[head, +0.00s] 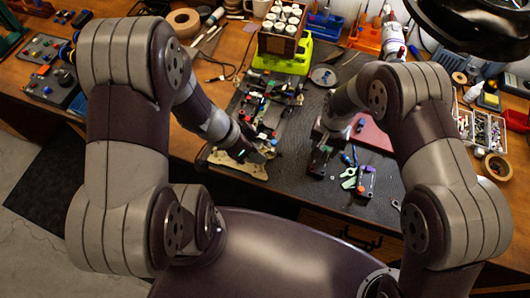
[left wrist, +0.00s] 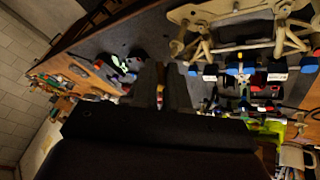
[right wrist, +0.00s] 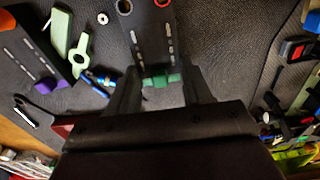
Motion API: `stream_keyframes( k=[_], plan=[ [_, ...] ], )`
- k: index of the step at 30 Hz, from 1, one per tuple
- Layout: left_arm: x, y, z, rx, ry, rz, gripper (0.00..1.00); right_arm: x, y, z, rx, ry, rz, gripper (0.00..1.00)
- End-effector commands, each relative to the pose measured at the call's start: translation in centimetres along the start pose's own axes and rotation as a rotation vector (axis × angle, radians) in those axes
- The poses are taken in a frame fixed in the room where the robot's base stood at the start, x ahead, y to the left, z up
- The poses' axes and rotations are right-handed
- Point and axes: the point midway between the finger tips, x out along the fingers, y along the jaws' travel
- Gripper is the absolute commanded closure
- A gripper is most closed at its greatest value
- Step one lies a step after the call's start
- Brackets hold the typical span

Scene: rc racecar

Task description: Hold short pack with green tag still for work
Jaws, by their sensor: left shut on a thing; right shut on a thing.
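The short pack with the green tag (right wrist: 151,30) is a dark block with slotted sides and red and orange rings at its far end. Its green tag (right wrist: 160,79) sits between my right gripper's fingers (right wrist: 160,90), which are shut on that end. In the head view the pack (head: 319,161) lies low over the dark mat, below my right gripper (head: 323,144). My left gripper (head: 262,153) is beside the tan car chassis (head: 238,165). Its fingers (left wrist: 164,85) are nearly together in the left wrist view; what they grip is too dark to tell.
A pack with a purple tag (head: 365,182) and a green tool (head: 348,178) lie right of the held pack. The car's parts (head: 265,105) fill the mat's left side. A lime-green holder (head: 282,57) stands behind. Bare mat (head: 300,185) shows between the chassis and pack.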

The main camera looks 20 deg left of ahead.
Motion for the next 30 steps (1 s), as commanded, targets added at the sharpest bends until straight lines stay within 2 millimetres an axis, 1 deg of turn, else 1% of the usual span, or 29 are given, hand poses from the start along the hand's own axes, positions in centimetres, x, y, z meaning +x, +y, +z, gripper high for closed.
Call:
stream_keyframes(
  k=[3, 4, 6, 14, 17, 20, 24, 27, 30],
  plan=[
    [0.0, 0.0, 0.0, 0.0, 0.0, 0.0, 1.0, 0.0, 0.0, 0.0, 0.0, 0.0, 0.0, 0.87],
    [0.0, 0.0, 0.0, 0.0, 0.0, 0.0, 1.0, 0.0, 0.0, 0.0, 0.0, 0.0, 0.0, 0.41],
    [0.0, 0.0, -0.1, 0.0, 0.0, -0.001, 1.0, 0.0, 0.0, 0.0, 0.0, 0.0, 0.0, 0.21],
    [0.0, 0.0, -0.1, 0.0, 0.001, -0.001, 1.0, -0.1, 0.0, 0.0, 0.0, 0.0, 0.0, 0.21],
    [0.0, 0.0, -0.1, 0.0, 0.001, -0.001, 1.0, -0.9, 0.0, -0.1, 0.0, 0.002, -0.001, 0.21],
    [0.0, 0.0, -0.1, 0.0, 0.001, -0.001, 1.0, -3.1, -0.1, -0.1, 0.0, 0.005, -0.002, 0.21],
    [0.0, 0.0, -0.1, 0.0, 0.001, -0.001, 1.0, -6.9, 0.0, -0.1, 0.0, 0.004, -0.002, 0.21],
    [0.1, 0.0, -0.1, 0.0, 0.001, -0.001, 1.0, -9.3, 0.0, -0.1, 0.0, 0.003, -0.002, 0.21],
    [0.1, 0.0, -0.1, 0.0, 0.001, -0.001, 1.0, -10.9, 0.0, -0.1, 0.0, 0.002, -0.001, 0.21]
  ],
)
